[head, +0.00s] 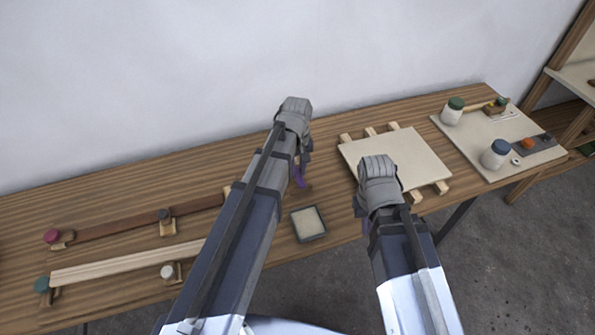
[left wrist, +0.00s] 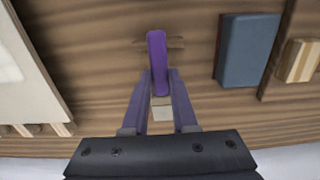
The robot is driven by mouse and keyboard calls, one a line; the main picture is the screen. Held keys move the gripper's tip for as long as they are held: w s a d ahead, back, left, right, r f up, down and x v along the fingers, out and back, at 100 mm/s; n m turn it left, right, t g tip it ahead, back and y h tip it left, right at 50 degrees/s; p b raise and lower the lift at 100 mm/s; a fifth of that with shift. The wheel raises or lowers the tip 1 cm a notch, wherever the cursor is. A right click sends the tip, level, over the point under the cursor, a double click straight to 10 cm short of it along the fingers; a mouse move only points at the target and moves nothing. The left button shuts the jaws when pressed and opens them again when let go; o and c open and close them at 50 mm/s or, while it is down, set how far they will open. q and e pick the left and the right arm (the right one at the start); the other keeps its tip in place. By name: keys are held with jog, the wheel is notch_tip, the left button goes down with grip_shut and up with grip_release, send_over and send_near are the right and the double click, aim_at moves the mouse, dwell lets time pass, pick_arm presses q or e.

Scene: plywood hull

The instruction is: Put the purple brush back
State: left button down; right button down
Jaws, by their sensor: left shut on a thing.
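The purple brush (left wrist: 157,62) is between the fingers of my left gripper (left wrist: 160,92) in the left wrist view. Its purple handle points away from the gripper, and a pale end shows between the fingers. In the head view, my left gripper (head: 301,168) is over the back middle of the bench, and a bit of purple shows below it.
A small tray (head: 309,223) stands near the bench's front edge. A cream board (head: 415,158) lies on wooden strips to the right. Jars (head: 496,153) stand on a farther board. Clamped wooden strips (head: 125,262) lie left. A blue-grey block (left wrist: 247,50) is beside the brush.

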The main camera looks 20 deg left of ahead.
aim_at(297, 173)
pick_arm(q)
jog(key=shift+f+b, duration=0.55)
jog(key=shift+f, duration=0.1)
jog(key=c, duration=0.7)
grip_release()
notch_tip(297, 173, up, 13)
jog(key=p, duration=1.3)
jog(key=s+d+m+y, duration=0.1)
jog(key=s+d+m, duration=0.9)
jog(key=s, duration=0.4)
jog(key=shift+s+d+r+m, duration=0.15)
jog(key=shift+d+r+m, duration=0.1)
jog(key=shift+m, duration=0.05)
